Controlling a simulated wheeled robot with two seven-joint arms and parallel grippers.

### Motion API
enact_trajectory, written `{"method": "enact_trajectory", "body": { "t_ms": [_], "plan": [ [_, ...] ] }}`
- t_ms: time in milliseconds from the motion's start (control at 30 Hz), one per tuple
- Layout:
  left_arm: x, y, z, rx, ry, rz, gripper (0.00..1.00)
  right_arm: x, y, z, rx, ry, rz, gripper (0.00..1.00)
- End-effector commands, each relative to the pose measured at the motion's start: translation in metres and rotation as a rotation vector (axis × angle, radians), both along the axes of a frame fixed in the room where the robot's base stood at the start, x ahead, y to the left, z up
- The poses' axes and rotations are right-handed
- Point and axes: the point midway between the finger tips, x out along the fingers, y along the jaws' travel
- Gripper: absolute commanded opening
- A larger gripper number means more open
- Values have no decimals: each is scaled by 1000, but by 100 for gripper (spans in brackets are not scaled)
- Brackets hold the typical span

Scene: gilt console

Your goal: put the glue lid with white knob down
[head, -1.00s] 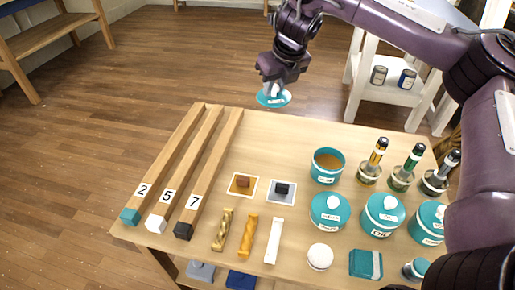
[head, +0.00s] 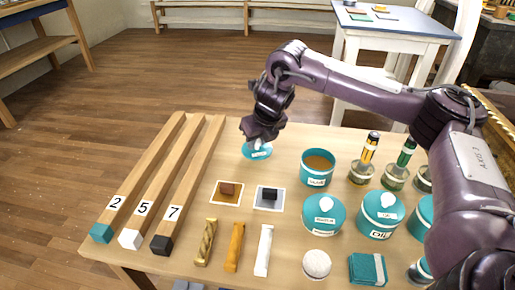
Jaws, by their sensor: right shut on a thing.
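The glue lid (head: 257,152) is a teal disc with a small label. Its white knob is mostly hidden between my fingers. My right gripper (head: 259,140) is shut on it from above. The lid is at the far part of the table, between the long wooden bars and the open pot; I cannot tell whether it touches the tabletop. The open teal pot (head: 317,171) holds an amber-brown filling and has no lid on. My left gripper is not in view.
Two lidded teal pots (head: 323,215) (head: 381,216) and bottles with brushes (head: 362,165) stand at the right. Three long bars (head: 196,190) lie at the left. Bare wood (head: 225,165) surrounds the lid.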

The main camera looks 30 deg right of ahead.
Motion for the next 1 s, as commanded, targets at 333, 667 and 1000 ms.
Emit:
{"method": "enact_trajectory", "body": {
  "t_ms": [333, 667, 1000],
  "plan": [
    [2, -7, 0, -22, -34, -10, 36, 0, 0, -23, 0, 0, 0, 2],
    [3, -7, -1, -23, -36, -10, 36, 0, 0, -26, 0, 1, 0, 42],
    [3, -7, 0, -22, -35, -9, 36, 0, 0, -23, 0, 0, 1, 45]
  ]
}}
